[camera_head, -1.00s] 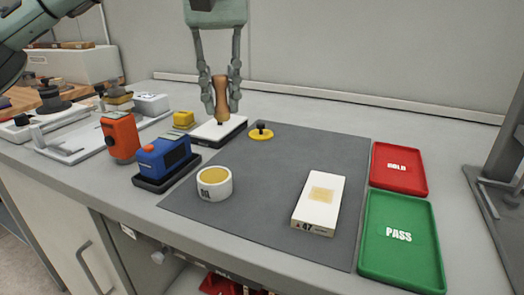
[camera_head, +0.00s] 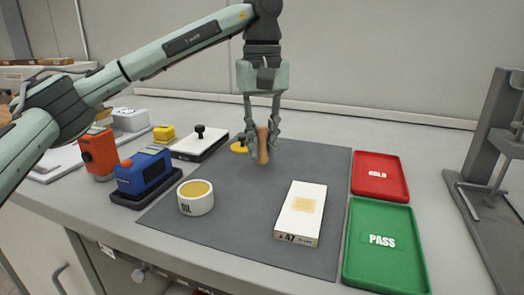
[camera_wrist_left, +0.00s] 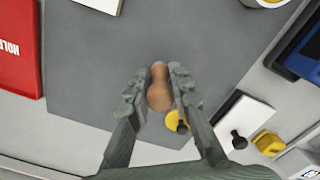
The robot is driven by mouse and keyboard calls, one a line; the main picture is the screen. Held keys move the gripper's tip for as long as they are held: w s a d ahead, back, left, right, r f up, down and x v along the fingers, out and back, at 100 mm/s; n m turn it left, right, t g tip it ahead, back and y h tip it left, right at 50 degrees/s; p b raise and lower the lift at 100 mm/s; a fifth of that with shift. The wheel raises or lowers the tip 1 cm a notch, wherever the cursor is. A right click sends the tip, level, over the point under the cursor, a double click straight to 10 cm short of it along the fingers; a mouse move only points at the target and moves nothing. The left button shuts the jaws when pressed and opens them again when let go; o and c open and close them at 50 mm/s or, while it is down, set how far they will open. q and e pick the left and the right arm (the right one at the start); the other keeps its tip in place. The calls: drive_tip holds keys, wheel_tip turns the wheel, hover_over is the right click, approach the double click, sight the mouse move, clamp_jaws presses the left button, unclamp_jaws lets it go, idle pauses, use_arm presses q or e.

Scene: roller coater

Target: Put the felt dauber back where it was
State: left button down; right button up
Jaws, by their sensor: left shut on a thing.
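My left gripper (camera_head: 262,135) is shut on the felt dauber (camera_head: 263,148), which has a brown wooden handle and stands about upright over the back of the grey mat. In the left wrist view the dauber (camera_wrist_left: 159,88) sits between the fingertips. I cannot tell whether its lower end touches the mat. A white pot (camera_head: 195,199) marked OIL, with a yellowish top, is at the mat's front left. A white block (camera_head: 300,214) marked 47, with a pale amber patch, lies at the front right. My right gripper is not in view.
A yellow disc (camera_head: 239,147) with a black knob is just left of the gripper. A white plate (camera_head: 200,146) with a black knob, a blue device (camera_head: 146,173) and an orange device (camera_head: 99,153) stand left. Red HOLD (camera_head: 379,176) and green PASS (camera_head: 384,243) trays are right. The mat's middle (camera_head: 240,190) is clear.

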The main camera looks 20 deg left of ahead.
use_arm(q)
wheel_tip(320, 180, down, 2)
drive_tip(key=shift+f, duration=0.1)
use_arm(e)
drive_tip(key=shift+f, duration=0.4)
use_arm(q)
drive_tip(key=c, duration=1.8)
unclamp_jaws()
drive_tip(key=shift+f, duration=0.1)
drive_tip(key=shift+c, duration=0.2)
drive_tip(key=o, duration=0.5)
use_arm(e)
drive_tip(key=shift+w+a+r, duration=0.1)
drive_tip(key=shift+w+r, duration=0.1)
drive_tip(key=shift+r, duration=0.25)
